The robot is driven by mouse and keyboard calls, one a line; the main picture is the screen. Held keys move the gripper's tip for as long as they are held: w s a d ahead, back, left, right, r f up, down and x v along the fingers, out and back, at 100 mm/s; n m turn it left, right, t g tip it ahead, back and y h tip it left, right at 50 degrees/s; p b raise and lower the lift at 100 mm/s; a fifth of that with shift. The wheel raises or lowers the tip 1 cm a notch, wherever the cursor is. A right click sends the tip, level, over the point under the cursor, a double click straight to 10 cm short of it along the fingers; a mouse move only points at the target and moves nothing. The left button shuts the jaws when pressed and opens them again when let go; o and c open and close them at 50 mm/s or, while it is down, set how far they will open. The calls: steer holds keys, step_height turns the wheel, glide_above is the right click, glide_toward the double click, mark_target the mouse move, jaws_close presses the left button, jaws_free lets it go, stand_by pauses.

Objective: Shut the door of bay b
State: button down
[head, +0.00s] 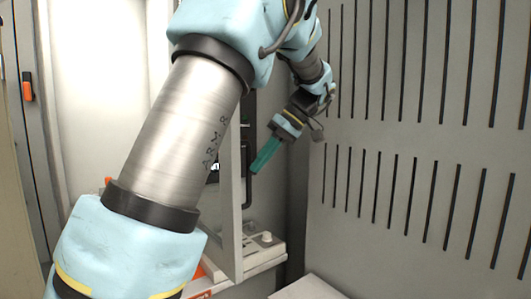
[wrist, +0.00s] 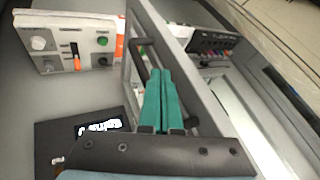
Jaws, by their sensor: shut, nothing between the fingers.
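A grey door panel (head: 231,210) stands open, seen nearly edge-on in the head view; I take it for the door of bay b, but no bay label is readable. It also shows in the wrist view (wrist: 212,98) as a slanting panel. A black bar handle (head: 249,188) is on its right face; it also shows in the wrist view (wrist: 139,64), partly hidden by the fingers. My gripper (head: 257,168) has green fingers pressed together and empty. In the wrist view the fingertips (wrist: 160,72) overlap the handle; I cannot tell whether they touch it.
A white control box (wrist: 72,45) with a green button, orange lever and knobs is left of the door in the wrist view. A black unit with cables (wrist: 212,43) is on the right. A slotted grey wall (head: 420,140) stands right of my gripper. My arm hides much of the bay.

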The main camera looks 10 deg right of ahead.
mark_target(247, 178)
steer(key=shift+p+x, duration=0.45)
steer(key=shift+x, duration=2.15)
